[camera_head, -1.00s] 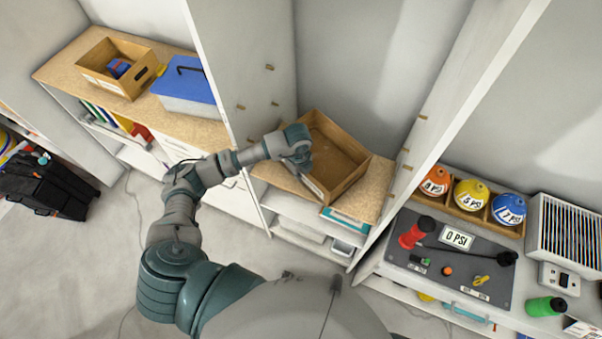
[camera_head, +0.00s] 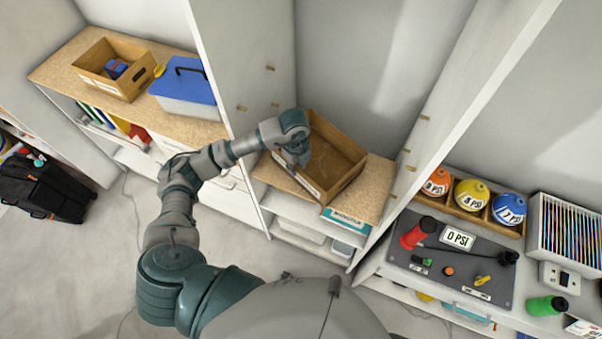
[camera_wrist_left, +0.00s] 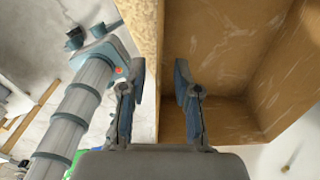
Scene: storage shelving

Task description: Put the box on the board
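An open brown box (camera_head: 338,150) stands on the speckled board (camera_head: 376,190) of the middle shelf bay, empty inside. It sits at a slant, and its near corner reaches the board's front edge. My left gripper (camera_head: 297,158) points down at the box's left wall. In the left wrist view, my left gripper (camera_wrist_left: 160,82) is open. One finger is over the inside of the box (camera_wrist_left: 215,60), the other on the outer side toward the board (camera_wrist_left: 139,25). The box wall appears between them; contact cannot be told. My right gripper is not in view.
A second brown box (camera_head: 120,85) and a blue-lidded case (camera_head: 185,90) are on the left counter (camera_head: 60,65). Upright panels (camera_head: 235,60) flank the middle bay. A pressure panel (camera_head: 455,265) with coloured balls stands at right.

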